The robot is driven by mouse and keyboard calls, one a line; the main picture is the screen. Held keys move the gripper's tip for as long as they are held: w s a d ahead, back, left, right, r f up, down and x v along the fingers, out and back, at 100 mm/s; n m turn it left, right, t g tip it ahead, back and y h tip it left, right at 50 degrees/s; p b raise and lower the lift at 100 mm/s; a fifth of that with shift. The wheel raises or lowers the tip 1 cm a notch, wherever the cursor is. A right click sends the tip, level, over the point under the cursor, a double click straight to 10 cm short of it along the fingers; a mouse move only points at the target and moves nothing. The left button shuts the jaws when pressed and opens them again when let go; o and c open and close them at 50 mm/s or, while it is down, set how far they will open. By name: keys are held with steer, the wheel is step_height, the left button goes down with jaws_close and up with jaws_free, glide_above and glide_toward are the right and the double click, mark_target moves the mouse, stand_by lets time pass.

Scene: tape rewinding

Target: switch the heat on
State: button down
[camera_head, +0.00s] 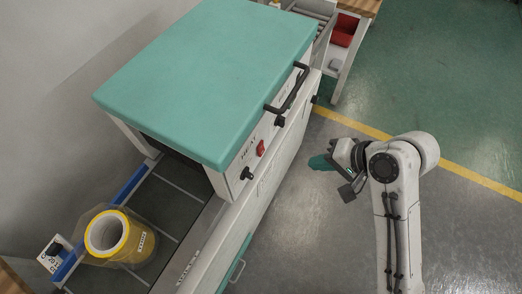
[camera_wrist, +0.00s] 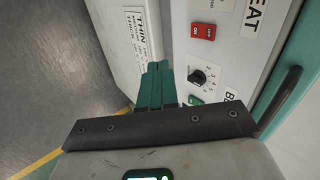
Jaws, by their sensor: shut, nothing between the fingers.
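The machine's front panel carries the word HEAT, with a red switch (camera_head: 260,148) below it. In the wrist view the red switch (camera_wrist: 203,31) shows at the upper right, beside the HEAT label (camera_wrist: 256,16). A black dial knob (camera_wrist: 196,76) sits on the same panel and also shows in the head view (camera_head: 247,174). My gripper (camera_head: 318,162) is shut and empty, its green fingers out in front of the panel, apart from it in the head view. In the wrist view the fingertips (camera_wrist: 159,64) appear left of the knob and lower left of the switch.
The machine's green lid (camera_head: 210,75) has a black handle (camera_head: 287,88) jutting out above the panel. A yellow tape roll (camera_head: 109,236) stands on the machine's bed at lower left. A red bin (camera_head: 344,30) is at the top. The floor to the right is clear.

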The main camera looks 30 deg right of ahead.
mark_target(261, 149)
steer(key=shift+w+a+r+m+t, duration=0.2)
steer(key=shift+w+a+r, duration=0.1)
steer(key=shift+r, duration=0.2)
steer(key=shift+w+a+r+m+t, duration=0.2)
steer(key=shift+w+r, duration=0.1)
steer(key=shift+r, duration=0.2)
steer(key=w+a+r+p+x, duration=0.1)
steer(key=x, duration=1.2)
steer(key=shift+a+r, duration=0.2)
steer(key=shift+r, duration=0.1)
steer(key=shift+w, duration=0.15)
